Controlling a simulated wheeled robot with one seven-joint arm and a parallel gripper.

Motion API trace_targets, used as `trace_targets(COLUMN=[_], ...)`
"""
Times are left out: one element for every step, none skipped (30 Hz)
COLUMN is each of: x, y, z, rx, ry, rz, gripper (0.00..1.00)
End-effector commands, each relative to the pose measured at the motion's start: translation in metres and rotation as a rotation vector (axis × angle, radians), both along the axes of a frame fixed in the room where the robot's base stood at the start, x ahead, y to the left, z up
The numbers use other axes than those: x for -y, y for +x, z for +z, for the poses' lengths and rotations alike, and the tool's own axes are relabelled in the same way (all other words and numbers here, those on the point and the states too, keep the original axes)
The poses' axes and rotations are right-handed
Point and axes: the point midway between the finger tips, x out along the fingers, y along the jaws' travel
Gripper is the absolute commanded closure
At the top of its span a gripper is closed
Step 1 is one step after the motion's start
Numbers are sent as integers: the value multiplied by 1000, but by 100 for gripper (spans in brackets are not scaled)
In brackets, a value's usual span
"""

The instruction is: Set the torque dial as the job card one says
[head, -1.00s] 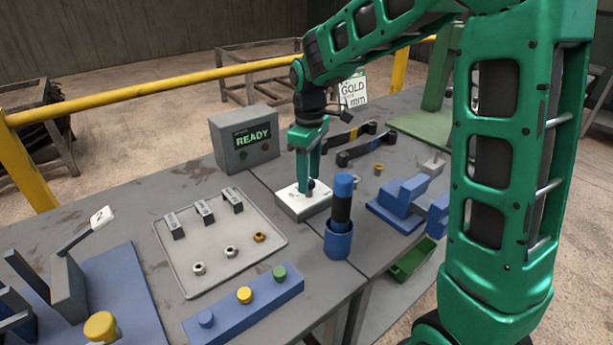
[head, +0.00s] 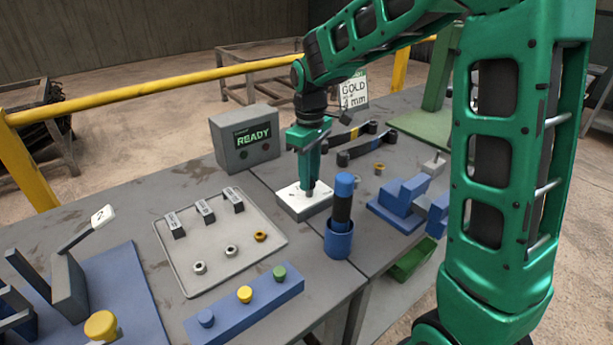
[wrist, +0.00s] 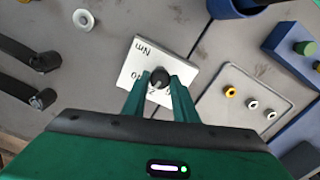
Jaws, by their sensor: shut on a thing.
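The torque dial is a white box (head: 292,207) on the bench, marked "Nm" in the wrist view (wrist: 148,55), with a round black knob (wrist: 160,76) on top. My gripper (wrist: 160,82) points down from above and is shut on the knob, one finger on each side. In the head view my gripper (head: 308,188) hides most of the knob. The knob's pointer and most scale figures cannot be read. A white card (head: 354,91) behind my arm shows "GOLD" and "mm"; part of its text is unclear.
A grey box (head: 245,138) with a lit "READY" display stands behind left. A blue holder (head: 339,240) with an upright black and blue tool (head: 343,205) stands close in front of the dial. A tray (head: 190,270) with nuts and blocks lies left.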

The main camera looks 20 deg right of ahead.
Motion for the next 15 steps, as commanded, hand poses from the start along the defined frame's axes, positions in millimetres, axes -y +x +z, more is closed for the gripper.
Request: trace_targets(x=[0, 0, 0, 0, 0, 0, 0, 0, 0, 0, 0, 0, 0, 0, 0], y=[0, 0, 1, 1, 1, 1, 1, 1, 1, 1, 1, 1, 1, 1, 1], z=[0, 0, 0, 0, 0, 0, 0, 1, 1, 1, 1, 1, 1, 1, 1], rx=[2, 2, 2, 2, 2, 2, 2, 2, 2, 2, 2, 2, 2, 2, 2], ry=[0, 0, 0, 0, 0, 0, 0, 0, 0, 0, 0, 0, 0, 0, 0], rz=[-30, -53, -85, -110, -136, -172, -200, -228, -265, -292, -320, -356, -383, -410, -443], gripper=[96, 96, 96, 96, 96, 96, 96, 96, 96, 96, 96, 96, 96, 96, 96])
